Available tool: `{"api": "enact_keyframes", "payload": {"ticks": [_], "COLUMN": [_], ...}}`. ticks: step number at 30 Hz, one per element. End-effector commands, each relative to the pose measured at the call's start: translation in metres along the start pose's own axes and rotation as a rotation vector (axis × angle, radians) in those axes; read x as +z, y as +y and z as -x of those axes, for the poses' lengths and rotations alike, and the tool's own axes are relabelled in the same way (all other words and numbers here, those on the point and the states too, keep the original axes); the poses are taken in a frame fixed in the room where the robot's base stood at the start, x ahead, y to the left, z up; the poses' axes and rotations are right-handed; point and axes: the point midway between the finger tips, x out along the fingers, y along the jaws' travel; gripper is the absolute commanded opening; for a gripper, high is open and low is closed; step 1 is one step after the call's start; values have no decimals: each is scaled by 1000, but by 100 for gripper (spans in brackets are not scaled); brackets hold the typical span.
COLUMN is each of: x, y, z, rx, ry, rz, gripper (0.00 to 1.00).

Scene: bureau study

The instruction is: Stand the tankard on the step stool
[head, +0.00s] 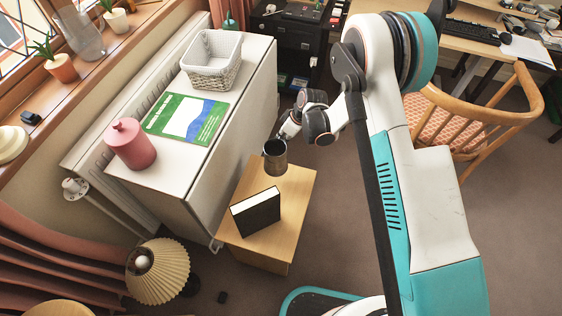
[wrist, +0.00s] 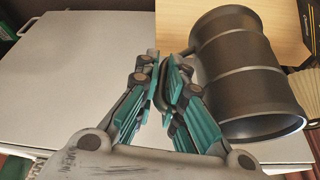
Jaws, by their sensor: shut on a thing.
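The tankard (head: 275,158) is a dark metal cup with raised bands, roughly upright over the far part of the step stool (head: 285,235). The stool is a light wooden block. I cannot tell whether the tankard's base touches its top. My gripper (head: 283,136) is at the tankard's far side. In the wrist view my gripper (wrist: 163,75) is shut beside the wall of the tankard (wrist: 245,75), seemingly on its handle, which the fingers mostly hide. The stool's wooden top (wrist: 180,12) shows behind the tankard there.
A black book (head: 256,214) stands on the stool's near part. A white cabinet (head: 235,120) to the left bears a pink canister (head: 130,145), a green booklet (head: 188,118) and a white basket (head: 212,62). A pleated lamp (head: 160,272) stands at lower left.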

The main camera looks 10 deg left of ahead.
Motion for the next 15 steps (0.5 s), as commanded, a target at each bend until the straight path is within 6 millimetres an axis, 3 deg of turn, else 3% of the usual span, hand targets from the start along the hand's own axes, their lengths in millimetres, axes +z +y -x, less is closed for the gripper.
{"api": "enact_keyframes", "payload": {"ticks": [1, 6, 15], "x": [6, 20, 29], "y": [1, 2, 2], "z": [-15, -48, -69], "rx": [0, 0, 0], "ry": [0, 0, 0], "rz": [-1, -1, -2], "gripper": [0, 0, 0]}}
